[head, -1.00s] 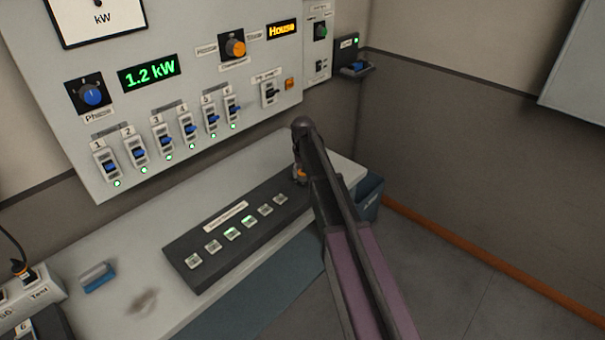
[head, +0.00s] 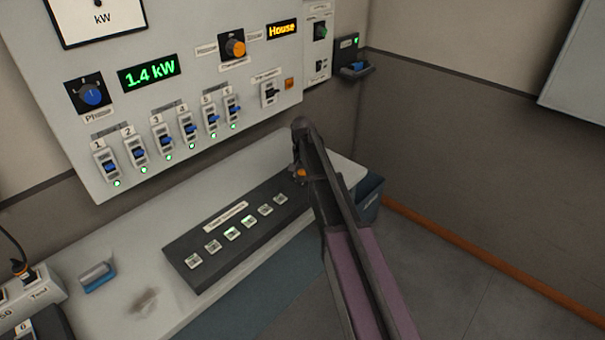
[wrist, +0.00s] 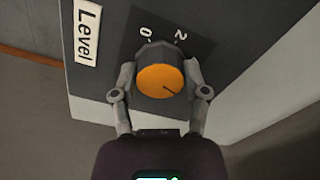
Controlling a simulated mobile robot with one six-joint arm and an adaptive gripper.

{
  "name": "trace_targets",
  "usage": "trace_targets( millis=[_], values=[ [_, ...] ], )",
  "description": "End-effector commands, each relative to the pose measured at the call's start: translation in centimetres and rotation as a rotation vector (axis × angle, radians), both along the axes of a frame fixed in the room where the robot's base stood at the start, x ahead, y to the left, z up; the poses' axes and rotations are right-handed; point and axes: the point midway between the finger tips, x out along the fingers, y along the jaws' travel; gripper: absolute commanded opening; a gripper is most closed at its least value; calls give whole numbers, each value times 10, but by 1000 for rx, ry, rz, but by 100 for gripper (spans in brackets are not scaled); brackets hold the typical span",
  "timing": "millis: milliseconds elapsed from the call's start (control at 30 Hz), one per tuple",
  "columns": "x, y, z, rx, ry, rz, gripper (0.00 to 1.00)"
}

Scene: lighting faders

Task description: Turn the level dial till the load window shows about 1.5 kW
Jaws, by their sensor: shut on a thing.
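The load window (head: 149,74) on the wall panel reads 1.4 kW in green in the head view. The level dial (wrist: 161,80) has an orange face with a dark pointer line and a dark rim. It stands on a dark plate beside a "Level" label (wrist: 87,32), with the marks 0 and 2 partly visible. My gripper (wrist: 162,78) is shut on the dial, one finger on each side. In the head view the dial shows as a small orange spot (head: 301,173), mostly hidden by my arm.
The panel holds several numbered faders (head: 162,142), a blue phase knob (head: 92,94), an orange selector knob (head: 235,47) and a "House" display (head: 282,29). A dark button strip (head: 176,255) lies on the desk. A blue bin (head: 368,200) stands at the desk's right end.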

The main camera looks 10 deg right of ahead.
Motion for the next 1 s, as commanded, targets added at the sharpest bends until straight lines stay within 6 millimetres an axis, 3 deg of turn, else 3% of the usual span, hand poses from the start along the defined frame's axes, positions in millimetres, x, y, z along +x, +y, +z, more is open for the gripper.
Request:
trace_targets(
  millis=[100, 133, 200, 233, 1000],
  values=[
    [-3, 0, -1, -1, 6, 0, 11],
    [-3, 0, -1, -1, 7, 1, 68],
    [-3, 0, -1, -1, 6, 1, 88],
    [-3, 0, -1, -1, 5, 1, 94],
    [0, 0, 0, -1, 0, 75, 94]
  ],
)
